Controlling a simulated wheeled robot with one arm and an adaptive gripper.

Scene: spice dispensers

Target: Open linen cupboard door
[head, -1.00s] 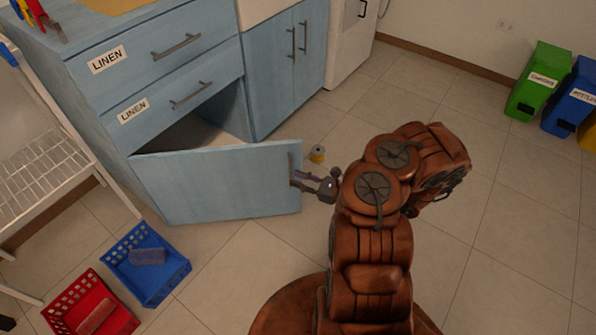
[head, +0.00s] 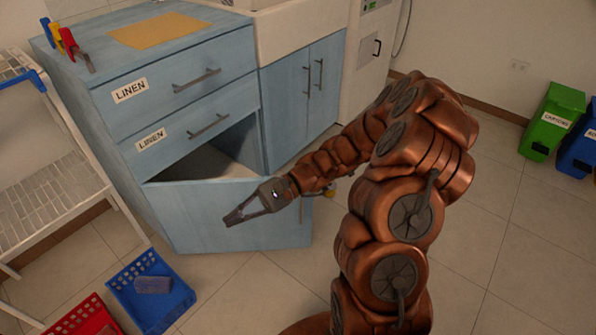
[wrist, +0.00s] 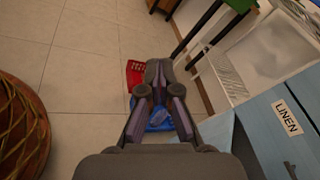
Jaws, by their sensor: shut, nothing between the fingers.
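The light-blue linen cupboard door (head: 190,222) stands swung out from the lower part of the cabinet. A dark gap into the cupboard interior (head: 205,165) shows behind its top edge. My gripper (head: 232,219) is shut and empty. In the head view it overlaps the door's upper part and points left; I cannot tell whether it touches the door. In the wrist view my gripper (wrist: 158,75) has its fingers together, pointing towards the baskets. A blue panel, probably the door (wrist: 220,130), is beside it on the right.
Two LINEN drawers (head: 196,78) above the opening are shut. A blue basket (head: 150,300) and a red basket (head: 88,318) stand on the floor at lower left, beside a white rack (head: 60,190). Green and blue bins (head: 552,122) stand at right. The floor between is clear.

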